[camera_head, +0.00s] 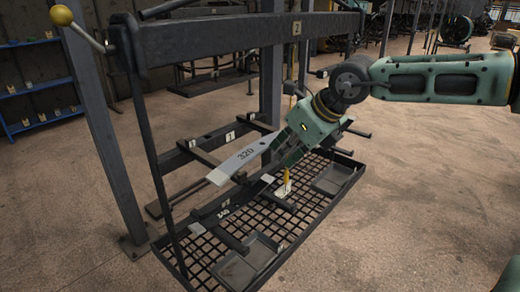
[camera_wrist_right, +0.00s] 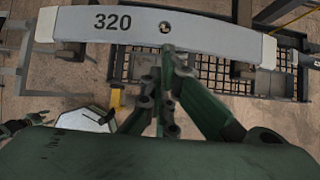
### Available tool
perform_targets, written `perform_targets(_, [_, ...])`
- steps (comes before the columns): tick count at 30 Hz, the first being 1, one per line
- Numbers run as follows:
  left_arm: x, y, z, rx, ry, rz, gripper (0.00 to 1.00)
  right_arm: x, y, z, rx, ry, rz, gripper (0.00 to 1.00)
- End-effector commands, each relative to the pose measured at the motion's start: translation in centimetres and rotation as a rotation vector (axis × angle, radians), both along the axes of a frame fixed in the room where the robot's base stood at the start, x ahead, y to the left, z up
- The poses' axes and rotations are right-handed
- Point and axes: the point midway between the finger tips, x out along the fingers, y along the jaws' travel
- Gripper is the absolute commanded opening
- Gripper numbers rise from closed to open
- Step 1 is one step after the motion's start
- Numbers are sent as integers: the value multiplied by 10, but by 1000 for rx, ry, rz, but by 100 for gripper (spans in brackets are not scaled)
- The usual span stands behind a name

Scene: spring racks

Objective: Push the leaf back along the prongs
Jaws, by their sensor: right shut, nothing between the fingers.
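A grey, slightly curved leaf marked 320 (camera_head: 243,157) lies across the dark prongs (camera_head: 203,155) of the rack. In the right wrist view the leaf (camera_wrist_right: 200,26) spans the top, with a small round mark near its middle. My right gripper (camera_head: 283,148) is shut and empty at the leaf's near side. In the right wrist view its fingertips (camera_wrist_right: 168,50) are close to the leaf's lower edge; I cannot tell whether they touch. A small green shape (camera_wrist_right: 22,124) at the left of that view may be my left gripper; its jaws are unclear.
A dark crossbar (camera_head: 220,38) and upright posts (camera_head: 100,130) frame the rack. A lever with a yellow ball (camera_head: 61,15) is at upper left.

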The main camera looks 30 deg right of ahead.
Motion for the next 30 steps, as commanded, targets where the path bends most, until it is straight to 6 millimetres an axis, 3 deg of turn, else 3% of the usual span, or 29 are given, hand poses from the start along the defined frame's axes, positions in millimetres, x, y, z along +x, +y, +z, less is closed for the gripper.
perform_targets(1, [0, 0, -1, 0, 0, 0, 40, -5, 0, -11, -3, 27, 1, 0])
perform_targets(11, [0, 0, -1, 0, 0, 0, 40, -4, 0, -11, -3, 28, 1, 0])
perform_targets(30, [0, 0, -4, 0, 0, 0, 40, 21, 10, -10, -4, 22, 2, 0])
